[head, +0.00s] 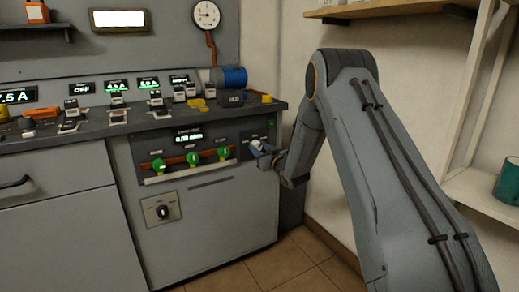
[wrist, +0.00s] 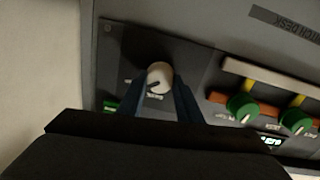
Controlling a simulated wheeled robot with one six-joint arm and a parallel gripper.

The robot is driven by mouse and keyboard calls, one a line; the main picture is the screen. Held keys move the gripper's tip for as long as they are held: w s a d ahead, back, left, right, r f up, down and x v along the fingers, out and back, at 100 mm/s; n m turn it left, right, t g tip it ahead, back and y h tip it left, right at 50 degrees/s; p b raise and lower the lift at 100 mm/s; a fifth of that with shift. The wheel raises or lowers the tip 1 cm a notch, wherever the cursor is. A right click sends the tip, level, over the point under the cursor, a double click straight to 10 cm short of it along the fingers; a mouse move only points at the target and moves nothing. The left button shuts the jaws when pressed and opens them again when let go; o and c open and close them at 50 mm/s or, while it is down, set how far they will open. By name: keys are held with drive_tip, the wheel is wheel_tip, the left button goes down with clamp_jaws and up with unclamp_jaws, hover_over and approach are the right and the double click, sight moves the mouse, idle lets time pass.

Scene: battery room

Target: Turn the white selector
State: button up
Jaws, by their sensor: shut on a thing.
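The white selector (wrist: 159,78) is a round white knob with a dark pointer line, mounted on a dark square panel. In the wrist view it sits between the two blue fingers of my gripper (wrist: 161,88), which is shut on it. In the head view the selector (head: 255,146) is small at the right end of the grey cabinet front, with my gripper (head: 262,150) reaching it from the right. The lettering around the selector is too small to read, and my fingers cover part of the panel.
Green knobs (head: 222,154) stand left of the selector on the same front, above a pale rail (head: 190,173). A black rotary switch (head: 162,211) is lower down. The worktop above carries several meters and a blue cylinder (head: 235,77). White shelves (head: 480,190) stand at the right.

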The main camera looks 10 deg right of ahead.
drive_tip(key=n, duration=0.5)
drive_tip(key=shift+f+n, duration=0.1)
drive_tip(key=shift+n, duration=0.2)
drive_tip(key=n, duration=0.5)
drive_tip(key=shift+n, duration=0.3)
drive_tip(key=n+b, duration=0.1)
drive_tip(key=n, duration=0.4)
drive_tip(key=shift+f+n+y, duration=0.1)
drive_tip(key=shift+n+y, duration=0.2)
drive_tip(key=n+b, duration=0.1)
drive_tip(key=n, duration=0.4)
drive_tip(key=shift+f+n, duration=0.1)
drive_tip(key=shift+n, duration=0.2)
drive_tip(key=o, duration=1)
drive_tip(key=shift+o, duration=0.2)
